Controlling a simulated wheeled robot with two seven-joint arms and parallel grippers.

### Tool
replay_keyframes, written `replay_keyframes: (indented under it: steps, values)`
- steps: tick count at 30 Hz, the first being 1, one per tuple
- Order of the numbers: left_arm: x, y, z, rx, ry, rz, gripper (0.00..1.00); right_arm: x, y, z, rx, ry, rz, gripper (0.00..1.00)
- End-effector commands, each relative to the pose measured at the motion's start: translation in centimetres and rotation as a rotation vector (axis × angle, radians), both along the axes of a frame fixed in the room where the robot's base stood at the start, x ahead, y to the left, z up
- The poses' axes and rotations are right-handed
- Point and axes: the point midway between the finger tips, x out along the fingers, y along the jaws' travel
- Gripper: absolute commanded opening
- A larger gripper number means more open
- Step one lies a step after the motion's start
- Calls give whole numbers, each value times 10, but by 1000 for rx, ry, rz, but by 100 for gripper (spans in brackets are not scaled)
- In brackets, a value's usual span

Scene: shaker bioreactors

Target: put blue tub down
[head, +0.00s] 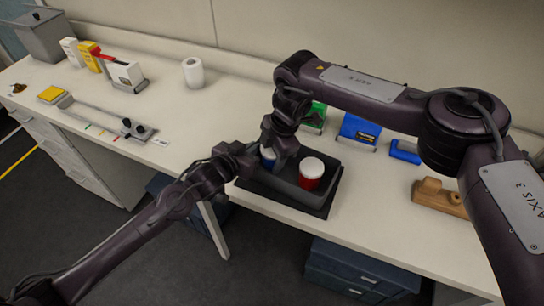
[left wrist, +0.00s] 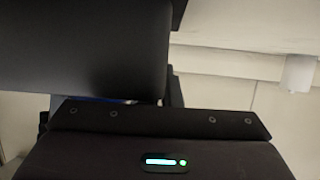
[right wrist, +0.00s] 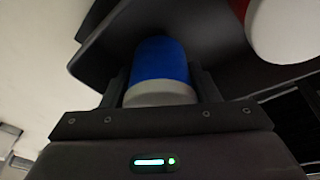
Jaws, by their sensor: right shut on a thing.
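The blue tub (head: 267,156) with a pale lid is at the left end of the dark grey tray (head: 327,199), partly hidden by my grippers. In the right wrist view, the blue tub (right wrist: 160,62) sits between the fingers of my right gripper (right wrist: 162,85), which is shut on it. Whether its base touches the tray floor is hidden. A red tub with a white lid (head: 312,168) stands in the tray to the right. My left gripper (head: 256,150) is close beside the right one; its fingertips are largely hidden by a dark shape in its wrist view.
A green box (head: 314,118), a blue box (head: 358,131) and a wooden block (head: 440,198) stand behind and right of the tray. A white roll (head: 193,73) stands at the back.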

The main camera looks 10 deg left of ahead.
Motion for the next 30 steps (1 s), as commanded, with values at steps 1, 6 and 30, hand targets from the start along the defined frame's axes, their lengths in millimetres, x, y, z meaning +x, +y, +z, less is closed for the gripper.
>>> replay_keyframes:
  steps: [1,6,30]
  values:
    - [0,0,0,0,-1,1,0,2,1,0,-3,25,0,30]
    - [0,0,0,0,0,1,0,4,1,1,-3,95,-1,30]
    - [0,0,0,0,0,1,0,4,0,-17,1,106,0,77]
